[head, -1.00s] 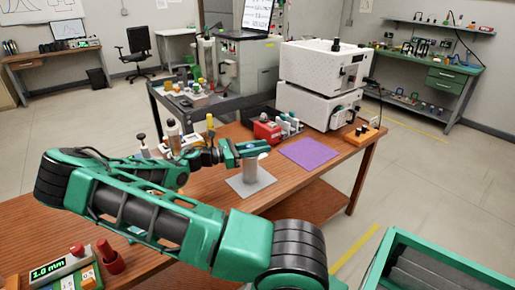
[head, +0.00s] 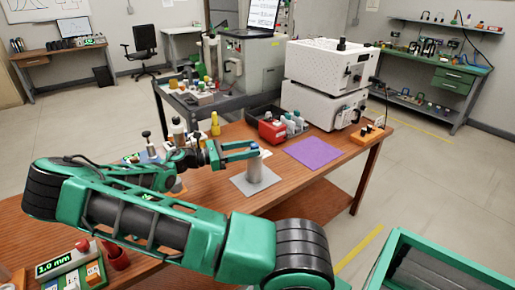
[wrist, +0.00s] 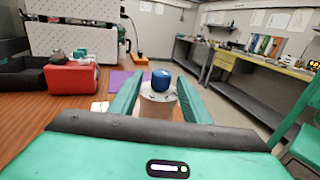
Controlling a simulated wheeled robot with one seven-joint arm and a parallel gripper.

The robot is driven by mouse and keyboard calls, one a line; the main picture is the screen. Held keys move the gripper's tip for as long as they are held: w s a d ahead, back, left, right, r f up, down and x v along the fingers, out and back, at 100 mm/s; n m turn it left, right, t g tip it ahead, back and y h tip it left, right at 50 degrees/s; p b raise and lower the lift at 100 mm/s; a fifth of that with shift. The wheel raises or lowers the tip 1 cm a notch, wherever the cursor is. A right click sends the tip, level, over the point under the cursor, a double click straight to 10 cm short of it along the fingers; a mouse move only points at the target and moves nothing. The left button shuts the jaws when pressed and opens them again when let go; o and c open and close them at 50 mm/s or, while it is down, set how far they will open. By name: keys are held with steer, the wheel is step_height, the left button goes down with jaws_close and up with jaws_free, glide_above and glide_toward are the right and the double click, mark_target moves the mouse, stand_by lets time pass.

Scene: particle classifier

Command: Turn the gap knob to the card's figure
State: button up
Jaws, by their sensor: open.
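A blue knob (head: 254,147) sits on top of a grey cylinder (head: 264,170) that stands on a flat grey plate (head: 248,186). My gripper (head: 245,150) is level with the knob, its fingers pointing at it from the left. In the wrist view the blue knob (wrist: 161,79) shows between the two spread green fingers, with space on both sides. A box with a lit green display (head: 59,263) stands at the lower left. A small pale card (head: 93,273) with an orange mark is at that box.
A purple mat (head: 315,152) lies right of the plate. A red box (head: 271,131) and a dark bin with bottles are behind. White stacked units (head: 322,90) stand at the back right. A yellow-topped bottle (head: 215,124) and other small items stand behind my arm.

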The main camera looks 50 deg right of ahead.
steer(key=shift+v, duration=2.3)
steer(key=shift+s, duration=0.1)
steer(key=s+d+n+t+h, duration=0.2)
steer(key=s+d+n+t, duration=0.1)
steer(key=d, duration=0.6)
steer(key=shift+s+d+n+t, duration=0.35)
steer(key=shift+s+t, duration=0.4)
steer(key=shift+t, duration=0.35)
steer(key=c, duration=1)
steer(key=shift+c, duration=0.2)
